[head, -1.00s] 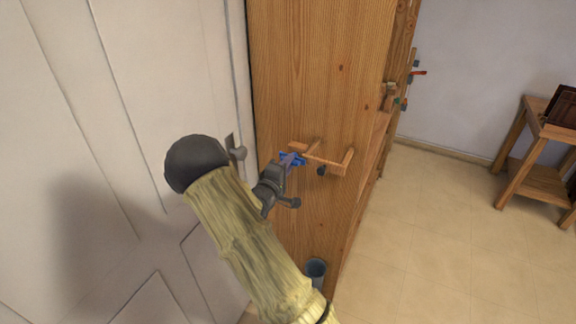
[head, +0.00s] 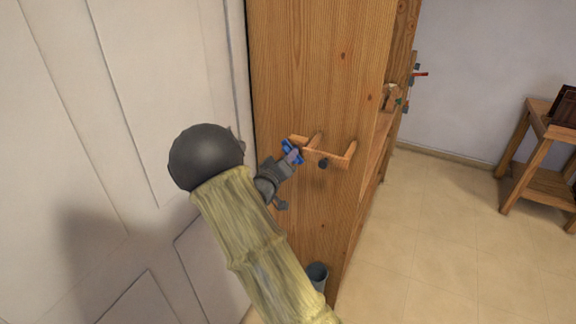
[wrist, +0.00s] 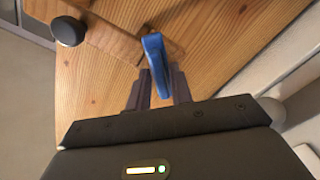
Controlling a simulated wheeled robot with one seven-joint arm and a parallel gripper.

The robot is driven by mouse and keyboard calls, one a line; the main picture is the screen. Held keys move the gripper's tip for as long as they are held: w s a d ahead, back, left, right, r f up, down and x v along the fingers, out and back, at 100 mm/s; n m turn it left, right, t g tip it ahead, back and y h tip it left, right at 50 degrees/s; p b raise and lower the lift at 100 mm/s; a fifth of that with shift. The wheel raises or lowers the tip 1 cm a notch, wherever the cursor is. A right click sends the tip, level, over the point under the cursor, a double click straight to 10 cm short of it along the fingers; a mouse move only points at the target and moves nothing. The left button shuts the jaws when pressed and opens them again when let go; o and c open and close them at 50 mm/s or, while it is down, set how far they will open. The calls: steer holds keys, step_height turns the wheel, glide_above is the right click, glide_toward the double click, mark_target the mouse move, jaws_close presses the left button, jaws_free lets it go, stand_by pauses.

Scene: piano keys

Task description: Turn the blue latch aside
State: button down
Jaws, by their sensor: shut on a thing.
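The blue latch (head: 288,147) is on the wooden cabinet side, at the left end of a wooden bracket (head: 335,157). It sits tilted in the head view. In the wrist view the blue latch (wrist: 155,50) stands nearly upright between my fingers. My gripper (head: 291,157) is shut on it and hides part of it in the head view. The fingers of my gripper (wrist: 159,82) close around its lower part in the wrist view.
The tall wooden cabinet (head: 310,75) stands beside a pale panelled door (head: 140,80). A grey bin (head: 317,275) is low by the cabinet. A small wooden table (head: 540,145) stands right; the floor between is clear.

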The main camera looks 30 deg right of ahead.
steer(key=m+b, duration=0.7)
steer(key=m, duration=0.1)
steer(key=shift+w+a+r+m+b, duration=0.1)
steer(key=shift+m+b, duration=0.2)
steer(key=shift+m, duration=0.1)
steer(key=shift+r, duration=0.15)
steer(key=c, duration=1.5)
jaws_free()
steer(key=shift+o, duration=0.2)
steer(key=shift+f, duration=0.2)
steer(key=b+v, duration=0.1)
steer(key=v, duration=1.6)
steer(key=shift+s+a, duration=0.2)
steer(key=shift+s, duration=0.05)
